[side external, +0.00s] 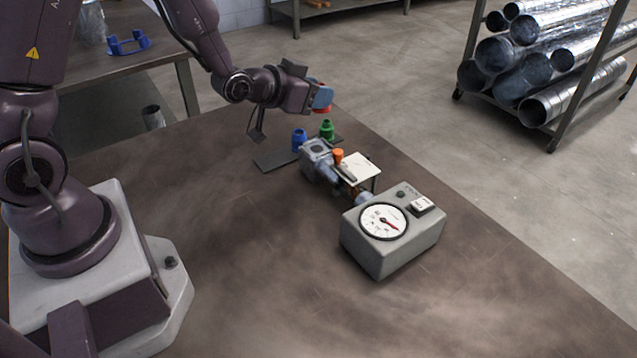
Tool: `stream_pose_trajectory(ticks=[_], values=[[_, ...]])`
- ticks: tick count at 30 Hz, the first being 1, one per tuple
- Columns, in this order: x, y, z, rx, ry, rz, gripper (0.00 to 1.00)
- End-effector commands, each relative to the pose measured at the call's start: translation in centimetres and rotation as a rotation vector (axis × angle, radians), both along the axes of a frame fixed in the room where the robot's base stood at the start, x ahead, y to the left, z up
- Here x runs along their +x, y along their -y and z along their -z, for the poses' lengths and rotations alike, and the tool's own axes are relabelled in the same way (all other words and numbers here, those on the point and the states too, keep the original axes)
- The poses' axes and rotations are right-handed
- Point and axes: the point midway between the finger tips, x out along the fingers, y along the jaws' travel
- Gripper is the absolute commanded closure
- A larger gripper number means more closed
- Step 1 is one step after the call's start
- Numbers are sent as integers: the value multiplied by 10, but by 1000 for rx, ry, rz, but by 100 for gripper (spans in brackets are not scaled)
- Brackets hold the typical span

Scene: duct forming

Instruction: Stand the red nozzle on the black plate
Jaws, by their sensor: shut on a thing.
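My gripper (321,97) is raised above the far part of the table, pointing right, with blue fingertips. It is shut on the red nozzle (324,110). Only small red parts show around the fingertips; the rest is hidden, and I cannot tell its tilt. The black plate (273,161) lies flat on the table, below and left of the gripper. A blue nozzle (299,140) and a green nozzle (327,130) stand upright at the plate, towards its right. The red nozzle is in the air, apart from the plate.
A grey machine (316,153) stands beside the plate, with an orange nozzle (338,156) and a white panel (361,170) near it. A grey box with a dial (384,221) stands nearer. The plate's left part is bare. The table's front is clear.

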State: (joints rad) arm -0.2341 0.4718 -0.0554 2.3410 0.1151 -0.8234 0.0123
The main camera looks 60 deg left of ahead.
Motion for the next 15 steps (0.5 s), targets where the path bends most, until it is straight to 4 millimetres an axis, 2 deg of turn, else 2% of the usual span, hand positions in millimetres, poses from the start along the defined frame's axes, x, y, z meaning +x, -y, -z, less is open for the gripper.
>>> stream_pose_trajectory(ticks=[1,3,6,8,11,15], values=[[-2,18,-6,-7,3,6,86],[-4,34,-11,-18,7,9,86],[-4,54,-17,-23,19,44,86],[-4,58,-19,-22,23,54,86],[-4,47,-15,-23,15,29,86],[-1,0,0,-5,-2,-21,86]])
